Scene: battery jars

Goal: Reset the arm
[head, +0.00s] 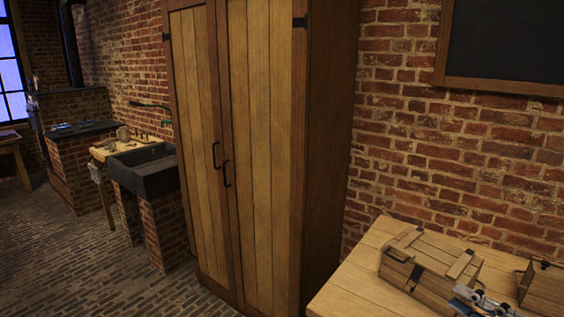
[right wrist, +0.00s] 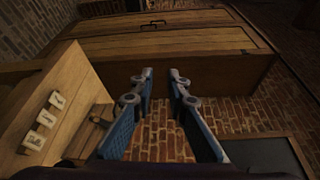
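My right gripper (head: 470,299) shows at the bottom right edge of the head view, in front of the wooden chest. In the right wrist view the right gripper's (right wrist: 163,76) two blue-padded fingers stand apart with nothing between them; the brick wall and cabinet show beyond. My left gripper is in neither view. No battery jars can be made out.
A wooden table (head: 368,262) bears a lidded wooden chest (head: 436,262) and a second box (head: 543,288). A tall wooden cabinet (head: 262,130) stands beside it. A chalkboard (head: 510,45) hangs on the brick wall. White cards (right wrist: 45,116) show in the right wrist view.

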